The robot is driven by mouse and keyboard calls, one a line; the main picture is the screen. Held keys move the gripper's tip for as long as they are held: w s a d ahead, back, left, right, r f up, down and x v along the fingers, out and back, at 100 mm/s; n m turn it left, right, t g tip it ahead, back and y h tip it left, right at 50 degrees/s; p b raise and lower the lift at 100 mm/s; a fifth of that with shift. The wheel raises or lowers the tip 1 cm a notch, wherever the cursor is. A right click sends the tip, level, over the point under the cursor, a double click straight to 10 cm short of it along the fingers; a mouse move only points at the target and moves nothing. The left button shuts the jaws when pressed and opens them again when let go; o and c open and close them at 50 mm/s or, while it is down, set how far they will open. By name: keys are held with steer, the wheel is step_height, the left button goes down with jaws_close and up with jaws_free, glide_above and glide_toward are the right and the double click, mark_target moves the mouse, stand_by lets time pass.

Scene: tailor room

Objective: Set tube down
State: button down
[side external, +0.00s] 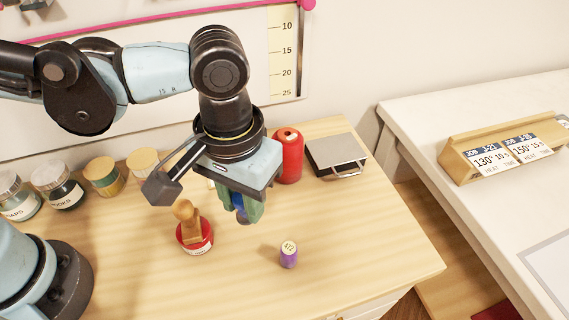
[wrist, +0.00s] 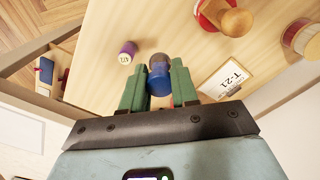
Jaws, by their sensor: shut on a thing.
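My gripper (side external: 246,210) points down over the wooden table, its green fingers shut on a blue tube (wrist: 159,78). In the wrist view the blue tube sits between the two fingers (wrist: 159,88), its end towards the table top. In the side view only a blue strip of the tube (side external: 240,213) shows beside the fingers. The gripper hides the rest, and I cannot tell whether the tube's lower end touches the table.
A purple spool (side external: 288,256) stands in front of the gripper. A red pot with a wooden knob (side external: 195,238) is close to the left. A red spool (side external: 289,158) and a grey flat case (side external: 337,156) stand behind. A T-21 card (wrist: 222,78) lies nearby. The front right table is clear.

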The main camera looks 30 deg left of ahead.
steer(key=w+a+f, duration=0.1)
steer(key=w+f, duration=0.1)
steer(key=w, duration=0.1)
steer(key=w+a+f, duration=0.2)
steer(key=w, duration=0.1)
steer(key=w+a+f, duration=0.2)
steer(key=w, duration=0.1)
steer(key=shift+w+f, duration=0.25)
steer(key=shift+w, duration=0.05)
steer(key=shift+f, duration=2)
steer(key=shift+f, duration=0.1)
steer(key=c, duration=0.9)
jaws_free()
steer(key=shift+o, duration=0.2)
step_height(320, 180, up, 12)
steer(key=s+a+t, duration=0.2)
steer(key=a+t, duration=0.1)
steer(key=a, duration=0.7)
steer(key=s+a+t, duration=0.2)
steer(key=a+t, duration=0.2)
steer(key=a, duration=0.6)
steer(key=shift+s+a+r, duration=0.2)
steer(key=shift+r, duration=0.1)
